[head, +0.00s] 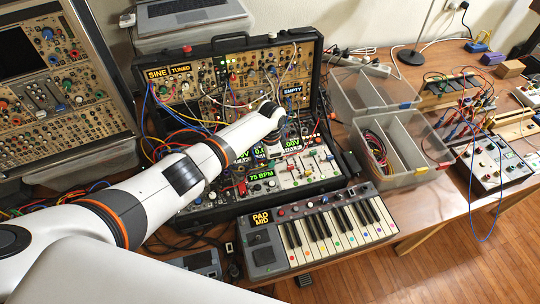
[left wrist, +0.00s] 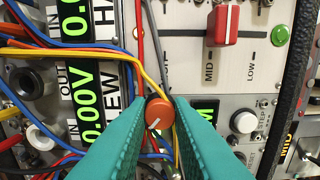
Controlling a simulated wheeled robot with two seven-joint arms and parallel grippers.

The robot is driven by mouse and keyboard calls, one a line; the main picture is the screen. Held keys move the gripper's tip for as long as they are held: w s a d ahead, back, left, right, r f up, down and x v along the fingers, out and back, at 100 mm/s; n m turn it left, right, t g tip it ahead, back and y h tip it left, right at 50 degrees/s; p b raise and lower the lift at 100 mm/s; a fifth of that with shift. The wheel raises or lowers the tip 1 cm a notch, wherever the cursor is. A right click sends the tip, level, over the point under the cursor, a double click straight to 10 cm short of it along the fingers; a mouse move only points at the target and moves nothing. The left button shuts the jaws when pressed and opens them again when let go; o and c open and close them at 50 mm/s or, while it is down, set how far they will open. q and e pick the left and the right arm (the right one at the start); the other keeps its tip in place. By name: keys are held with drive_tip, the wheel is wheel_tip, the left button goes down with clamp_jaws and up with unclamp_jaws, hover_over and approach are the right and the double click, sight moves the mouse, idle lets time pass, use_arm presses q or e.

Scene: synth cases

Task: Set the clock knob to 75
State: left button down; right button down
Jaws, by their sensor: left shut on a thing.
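The clock knob, an orange-red round knob (left wrist: 159,113) with a pale pointer line, sits between the teal fingers of my left gripper (left wrist: 158,118) in the left wrist view. The fingers are shut on its two sides. The pointer line slants to the lower left in that view. In the head view, the green display (head: 262,175) on the synth case reads 75 BPM. In the left wrist view a display (left wrist: 207,112) beside the knob is mostly covered by a finger. In the head view my left arm reaches over the case and hides the knob. My right gripper is not in view.
Patch cables (left wrist: 60,50) run close around the knob. A red slider cap (left wrist: 222,26) and a white button (left wrist: 243,121) are nearby. A small keyboard (head: 318,232) lies before the case. Clear bins (head: 398,150) stand to its right.

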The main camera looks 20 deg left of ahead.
use_arm(q)
drive_tip(key=shift+r+n, duration=0.1)
drive_tip(key=shift+n, duration=0.6)
drive_tip(key=shift+w, duration=0.1)
drive_tip(key=c, duration=1.6)
unclamp_jaws()
drive_tip(key=shift+r, duration=0.1)
wheel_tip(320, 180, up, 12)
drive_tip(key=shift+f+b, duration=0.1)
drive_tip(key=shift+b, duration=0.35)
drive_tip(key=shift+f, duration=0.1)
